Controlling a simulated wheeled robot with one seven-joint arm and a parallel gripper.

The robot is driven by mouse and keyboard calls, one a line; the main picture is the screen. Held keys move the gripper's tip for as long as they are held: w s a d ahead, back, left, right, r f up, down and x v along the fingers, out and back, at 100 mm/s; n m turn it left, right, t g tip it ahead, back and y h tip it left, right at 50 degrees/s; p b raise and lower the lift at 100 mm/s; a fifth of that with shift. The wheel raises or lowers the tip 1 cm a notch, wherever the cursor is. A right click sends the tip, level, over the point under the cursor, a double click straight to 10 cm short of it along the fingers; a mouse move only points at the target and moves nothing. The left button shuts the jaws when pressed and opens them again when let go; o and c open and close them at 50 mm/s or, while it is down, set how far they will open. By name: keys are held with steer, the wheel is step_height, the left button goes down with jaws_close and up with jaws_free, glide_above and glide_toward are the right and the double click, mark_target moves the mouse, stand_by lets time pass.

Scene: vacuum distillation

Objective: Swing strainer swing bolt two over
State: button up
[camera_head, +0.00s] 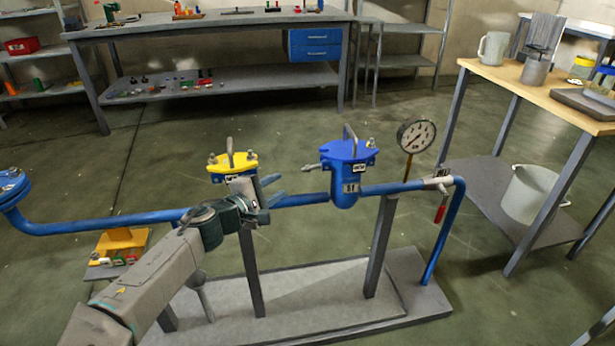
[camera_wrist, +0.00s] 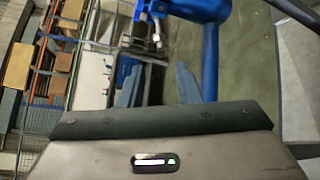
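The blue strainer (camera_head: 345,187) stands in the blue pipe run under a blue lid (camera_head: 347,151) with an upright handle. On the lid's left a grey swing bolt (camera_head: 310,168) sticks out sideways, roughly level. On its right another swing bolt (camera_head: 371,143) stands upright. A yellow lid (camera_head: 232,167) with upright bolts sits to the left, partly behind my wrist. My gripper (camera_head: 275,188) is open just left of the blue strainer, fingers pointing right. In the wrist view, grey metal hardware (camera_wrist: 148,42) lies beyond and between the finger lines, beside a blue body (camera_wrist: 200,10); contact cannot be told.
A pressure gauge (camera_head: 416,135) rises right of the strainer. A valve with a red handle (camera_head: 440,209) is on the pipe's right end. A wooden-topped table (camera_head: 530,88) stands right, a workbench (camera_head: 220,24) behind. Grey posts (camera_head: 381,245) support the pipe.

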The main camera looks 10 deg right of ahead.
mark_target(306, 170)
steer(key=b+x, duration=0.3)
steer(key=x, duration=1)
steer(key=shift+w+d+b, duration=0.2)
steer(key=shift+d+b, duration=0.1)
steer(key=shift+d, duration=0.1)
jaws_close()
